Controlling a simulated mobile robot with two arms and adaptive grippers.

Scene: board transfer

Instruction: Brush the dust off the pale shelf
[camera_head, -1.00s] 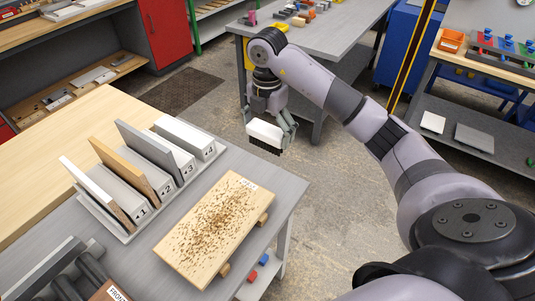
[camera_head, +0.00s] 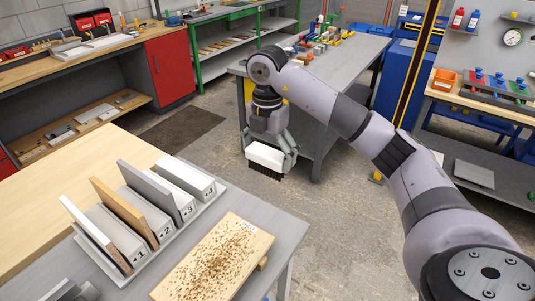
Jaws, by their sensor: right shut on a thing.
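The pale wooden shelf board (camera_head: 196,281) lies on the grey table at the lower middle, its top strewn with brown dust and chips. Its near end is cut off by the frame's bottom edge. My right gripper (camera_head: 268,150) is shut on a white brush (camera_head: 264,155) with dark bristles pointing down. The brush is in the air beyond the table's far right corner, clear of the board. My left gripper is not in view.
A rack (camera_head: 145,238) left of the board holds several upright boards between numbered blocks. A grey workbench (camera_head: 318,62) with small items stands behind my right arm. Open concrete floor (camera_head: 325,220) lies right of the table.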

